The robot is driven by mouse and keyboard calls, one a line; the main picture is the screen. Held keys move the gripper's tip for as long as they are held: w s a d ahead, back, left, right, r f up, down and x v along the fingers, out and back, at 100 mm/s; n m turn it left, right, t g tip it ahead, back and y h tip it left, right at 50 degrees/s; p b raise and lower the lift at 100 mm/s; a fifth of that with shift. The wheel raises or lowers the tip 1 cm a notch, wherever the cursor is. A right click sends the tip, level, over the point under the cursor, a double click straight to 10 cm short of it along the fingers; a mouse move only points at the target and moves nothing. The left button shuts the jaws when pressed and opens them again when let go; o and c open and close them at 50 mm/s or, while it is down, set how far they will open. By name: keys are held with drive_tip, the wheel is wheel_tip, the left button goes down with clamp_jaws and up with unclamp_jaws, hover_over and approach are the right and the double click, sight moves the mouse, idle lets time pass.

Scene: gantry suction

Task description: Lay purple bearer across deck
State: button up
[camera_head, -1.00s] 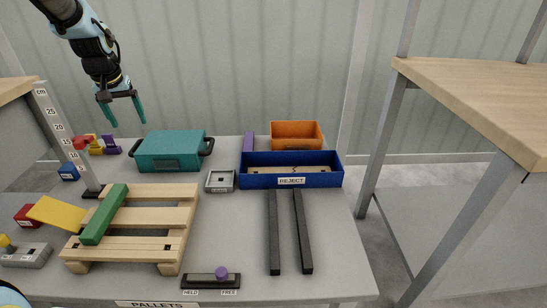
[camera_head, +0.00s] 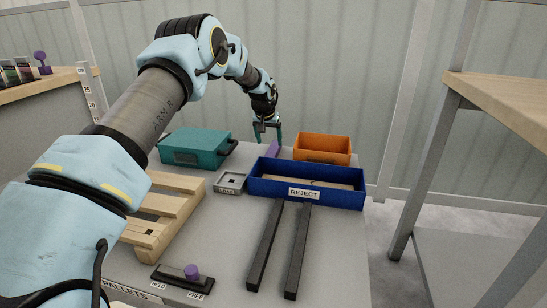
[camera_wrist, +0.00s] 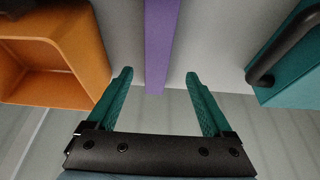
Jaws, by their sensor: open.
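The purple bearer (camera_head: 274,149) is a long bar lying at the back of the table, between the teal case and the orange bin. It also shows in the wrist view (camera_wrist: 160,45), running away from between my fingertips. My gripper (camera_head: 267,132) is open and empty at the near-wall end of the bearer; in the wrist view its teal fingers (camera_wrist: 160,80) stand on either side of the bar with gaps. The slatted wooden pallet deck (camera_head: 165,203) is at the left of the table, largely hidden behind my arm.
A teal case (camera_head: 195,145), an orange bin (camera_head: 322,149) and a blue REJECT bin (camera_head: 305,190) flank the bearer. A small grey tray (camera_head: 230,182) stands before them. Two dark rails (camera_head: 265,247) lie in front.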

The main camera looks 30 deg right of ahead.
sight(272, 151)
drive_tip(key=shift+s+b+x, duration=0.1)
drive_tip(key=shift+b+x, duration=0.1)
drive_tip(key=shift+x, duration=1.2)
drive_tip(key=shift+s+b+x, duration=0.15)
drive_tip(key=shift+b+x, duration=0.05)
drive_tip(key=shift+x, duration=1.15)
drive_tip(key=shift+d, duration=0.1)
clamp_jaws()
